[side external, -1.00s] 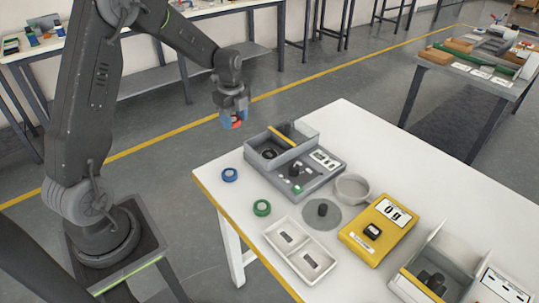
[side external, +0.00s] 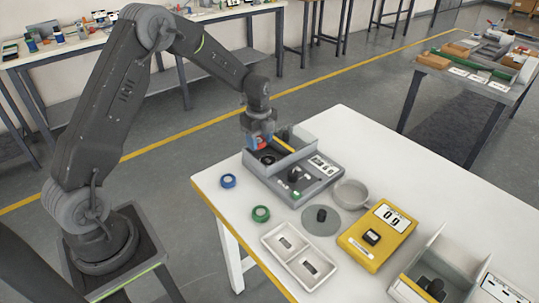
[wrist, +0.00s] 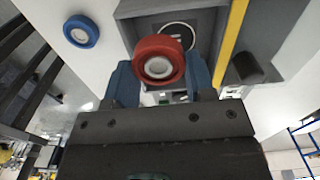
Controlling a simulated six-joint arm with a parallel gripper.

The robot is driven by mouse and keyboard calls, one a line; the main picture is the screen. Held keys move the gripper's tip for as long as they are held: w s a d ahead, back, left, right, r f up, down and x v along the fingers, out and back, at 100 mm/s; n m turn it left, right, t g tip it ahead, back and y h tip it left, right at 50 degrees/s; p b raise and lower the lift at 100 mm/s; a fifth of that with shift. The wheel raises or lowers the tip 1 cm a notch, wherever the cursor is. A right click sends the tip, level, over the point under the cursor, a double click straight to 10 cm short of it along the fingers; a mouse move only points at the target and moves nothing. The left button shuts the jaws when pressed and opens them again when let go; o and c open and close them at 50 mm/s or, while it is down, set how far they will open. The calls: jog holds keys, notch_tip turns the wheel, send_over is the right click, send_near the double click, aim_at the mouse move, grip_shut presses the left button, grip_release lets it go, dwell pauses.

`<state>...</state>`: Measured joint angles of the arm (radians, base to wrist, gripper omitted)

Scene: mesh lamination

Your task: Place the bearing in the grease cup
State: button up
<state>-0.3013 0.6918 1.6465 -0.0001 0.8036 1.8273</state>
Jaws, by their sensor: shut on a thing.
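My gripper (side external: 260,140) is shut on the red bearing (wrist: 158,61), a red ring with a pale centre. In the side view the red bearing (side external: 262,143) is partly hidden by the fingers. My gripper is at the open compartment of a grey box (side external: 298,180) on the table's left part. A dark round thing (side external: 268,159) shows inside that compartment; in the wrist view a pale ring shows there behind the bearing. No label marks the grease cup. A round grey bowl (side external: 350,193) stands beside the box, away from my gripper.
A blue bearing (side external: 228,181) and a green bearing (side external: 261,214) lie near the table's left edge. A white two-part tray (side external: 299,257), a grey disc with a black knob (side external: 321,219) and a yellow scale (side external: 377,236) stand in front. A yellow strip (side external: 284,144) runs along the compartment.

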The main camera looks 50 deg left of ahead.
aim_at(270, 161)
jog(key=shift+w+d+f, duration=0.95)
jog(key=shift+d, duration=0.25)
jog(key=shift+f, duration=1.8)
jog(key=shift+f, duration=0.1)
jog(key=shift+f, duration=0.15)
jog(key=o, duration=0.9)
